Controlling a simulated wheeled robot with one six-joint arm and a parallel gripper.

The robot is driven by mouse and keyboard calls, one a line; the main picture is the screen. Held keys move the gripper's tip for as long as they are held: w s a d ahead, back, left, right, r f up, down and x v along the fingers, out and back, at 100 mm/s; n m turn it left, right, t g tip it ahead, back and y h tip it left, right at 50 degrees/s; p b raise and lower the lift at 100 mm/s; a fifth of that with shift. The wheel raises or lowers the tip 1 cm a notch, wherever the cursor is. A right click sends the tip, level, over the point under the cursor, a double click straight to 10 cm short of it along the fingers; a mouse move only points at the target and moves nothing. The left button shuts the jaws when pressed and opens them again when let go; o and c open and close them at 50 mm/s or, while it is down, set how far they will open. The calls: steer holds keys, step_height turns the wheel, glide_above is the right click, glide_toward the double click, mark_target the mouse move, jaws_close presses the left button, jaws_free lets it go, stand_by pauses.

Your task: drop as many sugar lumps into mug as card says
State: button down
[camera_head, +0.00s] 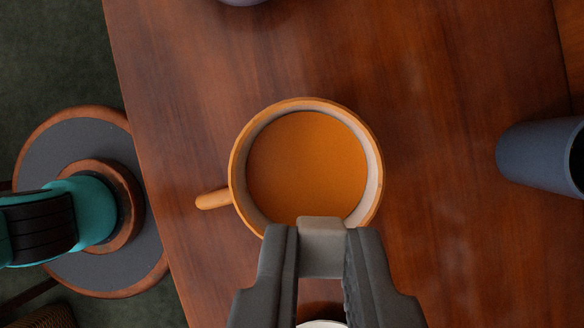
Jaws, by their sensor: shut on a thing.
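An orange mug (376,196) with a pale inner wall stands upright on the wooden table, its handle pointing left. A flat orange-brown surface shows inside it; I cannot tell whether this is drink or the mug's floor. The fingers hide part of that rim. No sugar lumps show inside the mug. The card is not in view.
The wooden table (450,240) is clear around the mug. A blue-grey cylindrical vessel (535,155) with a dark opening is at the right edge. A purplish thing is cut off at the top edge. A white rim (322,324) shows between my fingers at the bottom. The table's edge runs along the left.

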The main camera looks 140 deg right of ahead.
steer(key=shift+f, duration=1.85)
steer(key=c, duration=1.4)
jaws_free()
steer(key=shift+o, duration=0.2)
steer(key=v, duration=1.7)
steer(key=shift+r, duration=0.25)
